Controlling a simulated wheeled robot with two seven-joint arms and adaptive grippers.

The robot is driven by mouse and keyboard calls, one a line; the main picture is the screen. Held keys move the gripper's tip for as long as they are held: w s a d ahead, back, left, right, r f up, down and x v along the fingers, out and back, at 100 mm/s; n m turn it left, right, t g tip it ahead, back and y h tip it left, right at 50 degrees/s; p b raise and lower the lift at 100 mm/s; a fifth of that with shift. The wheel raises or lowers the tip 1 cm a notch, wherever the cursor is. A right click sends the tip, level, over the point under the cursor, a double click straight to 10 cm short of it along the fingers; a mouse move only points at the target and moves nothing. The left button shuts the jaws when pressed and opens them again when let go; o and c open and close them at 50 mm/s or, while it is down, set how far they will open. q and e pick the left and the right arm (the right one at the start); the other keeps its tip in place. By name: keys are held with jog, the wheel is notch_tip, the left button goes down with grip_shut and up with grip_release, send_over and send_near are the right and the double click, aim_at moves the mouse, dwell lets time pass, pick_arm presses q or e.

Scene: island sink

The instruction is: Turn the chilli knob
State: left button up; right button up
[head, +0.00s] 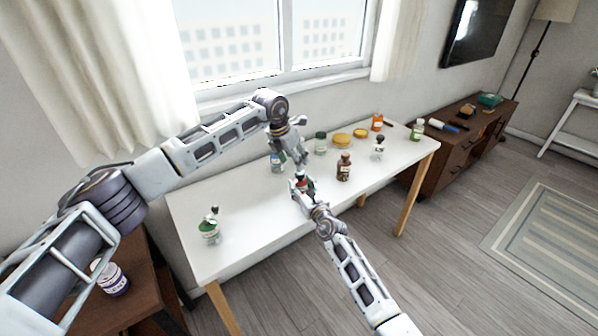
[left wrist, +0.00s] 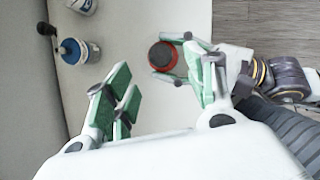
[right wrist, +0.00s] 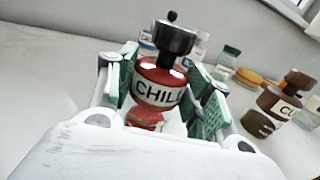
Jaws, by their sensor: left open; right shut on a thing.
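The red chilli jar (right wrist: 158,88), labelled "CHILI", stands upright between the green-padded fingers of my right gripper (right wrist: 165,92) in the right wrist view. Its dark, shiny knob (right wrist: 174,40) with a small crank tip sits on top. My right gripper (head: 303,187) is shut on the jar at the white table. My left gripper (head: 298,154) is open, just behind and above the jar. In the left wrist view the jar's round top (left wrist: 163,56) lies beyond my left gripper's open fingers (left wrist: 165,85), apart from them.
On the white table (head: 260,215), a blue-labelled jar (head: 278,162) stands left of the grippers and a brown jar (head: 344,168) to the right. A green grinder (head: 209,231) stands at the left end; bare tabletop lies between.

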aim_at(300, 176)
pick_arm(q)
jog(key=shift+x, duration=3.7)
jog(key=shift+c, duration=0.5)
jog(key=c, duration=0.9)
